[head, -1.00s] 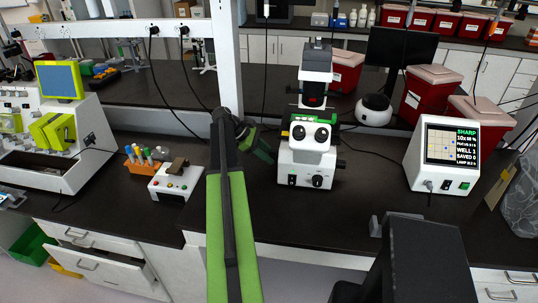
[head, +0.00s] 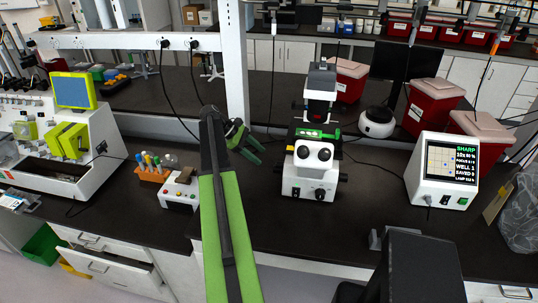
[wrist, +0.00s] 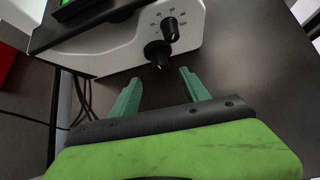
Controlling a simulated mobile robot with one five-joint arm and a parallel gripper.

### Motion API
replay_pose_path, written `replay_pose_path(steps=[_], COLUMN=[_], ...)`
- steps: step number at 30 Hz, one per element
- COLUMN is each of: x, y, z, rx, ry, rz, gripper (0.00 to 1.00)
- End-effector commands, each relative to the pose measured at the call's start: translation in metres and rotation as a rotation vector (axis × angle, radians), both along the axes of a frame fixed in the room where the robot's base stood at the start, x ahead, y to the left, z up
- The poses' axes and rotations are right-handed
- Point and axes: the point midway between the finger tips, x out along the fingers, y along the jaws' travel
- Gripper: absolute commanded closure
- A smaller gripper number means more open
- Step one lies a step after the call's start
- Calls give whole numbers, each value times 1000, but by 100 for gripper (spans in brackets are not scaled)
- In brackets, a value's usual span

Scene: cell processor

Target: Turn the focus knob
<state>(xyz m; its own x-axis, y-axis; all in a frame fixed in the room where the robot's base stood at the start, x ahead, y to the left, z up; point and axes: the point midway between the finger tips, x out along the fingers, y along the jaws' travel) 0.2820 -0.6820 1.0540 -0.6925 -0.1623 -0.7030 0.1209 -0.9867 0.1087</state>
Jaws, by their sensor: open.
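The microscope (head: 315,150) stands upright on the dark bench, with its eyepieces facing me. In the wrist view, its pale base (wrist: 130,50) carries a black dial (wrist: 171,28) with a numbered scale. A larger black knob (wrist: 158,54) sits just below that dial; I cannot tell for sure which one is the focus knob. In the head view, a dark knob (head: 320,194) shows on the base front. My gripper (head: 256,152) is left of the microscope, apart from it. In the wrist view, my gripper (wrist: 160,77) is open and empty, with the larger knob just beyond its green fingertips.
A monitor box (head: 441,170) right of the microscope reads "SHARP". Left of my arm are a small button box (head: 180,192) and an orange tube rack (head: 150,173). A white machine (head: 65,130) stands far left. Bench between microscope and monitor is clear.

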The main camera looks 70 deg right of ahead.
Motion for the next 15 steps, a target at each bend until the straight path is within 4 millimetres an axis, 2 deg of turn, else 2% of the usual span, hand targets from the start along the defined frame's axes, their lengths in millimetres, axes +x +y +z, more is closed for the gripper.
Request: replay_pose_path(steps=[1, 6, 10, 15], x=[11, 38, 50, 55], y=[1, 8, 11, 12], z=[21, 46, 55, 56], rx=[0, 0, 0, 0], ry=[0, 0, 0, 0], rz=[3, 1, 1, 0], gripper=[46, 46, 46, 46])
